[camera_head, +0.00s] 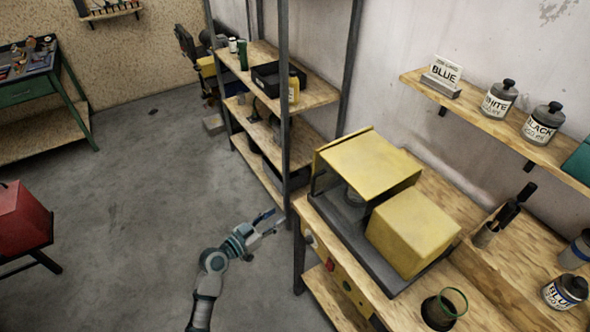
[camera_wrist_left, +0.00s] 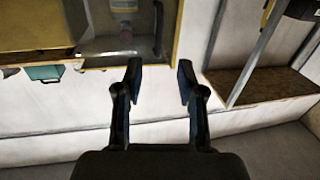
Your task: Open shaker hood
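The shaker stands on the wooden bench at the right. Its hood (camera_head: 372,163) has a yellow top and a see-through front, and it looks down over the dark base (camera_head: 352,236). A yellow box part (camera_head: 415,232) sits beside it on the same base. My left gripper (camera_head: 275,219) is left of the shaker, apart from it, over the floor by the bench edge. In the left wrist view, its two fingers (camera_wrist_left: 158,78) are spread with nothing between them. Beyond them is the clear panel of the hood (camera_wrist_left: 112,48) with a pale container behind it. My right gripper is not in view.
A metal-framed shelf (camera_head: 265,122) stands behind my left gripper. A glass with a green rim (camera_head: 440,306) is on the bench near the shaker. A wall shelf (camera_head: 480,118) holds paint containers above the bench.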

